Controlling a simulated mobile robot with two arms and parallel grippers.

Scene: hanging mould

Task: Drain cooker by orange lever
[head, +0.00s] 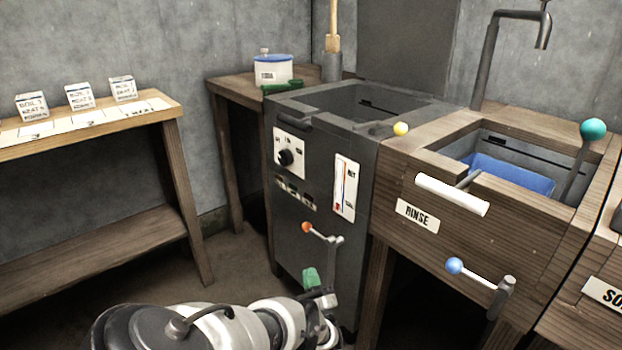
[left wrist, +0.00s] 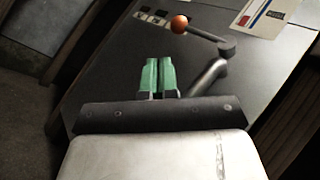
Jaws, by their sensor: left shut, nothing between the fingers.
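The cooker (head: 350,260) is a dark grey cabinet with an open basin on top, a dial and a red-and-blue gauge on its front. The orange lever (head: 307,228) sticks out low on its front, its ball to the left of the pivot. In the left wrist view the orange ball (left wrist: 179,24) is beyond and slightly right of my fingertips. My left gripper (head: 312,278) has green fingers, shut and empty, just below the lever and apart from it. The fingers also show in the left wrist view (left wrist: 158,78). My right gripper is not in view.
The rinse sink (head: 450,215) stands right of the cooker, with a blue-ball lever (head: 455,266), a white handle (head: 452,194) and a teal-knobbed lever (head: 593,129). A wooden shelf (head: 185,115) with small boxes stands left. The floor between is clear.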

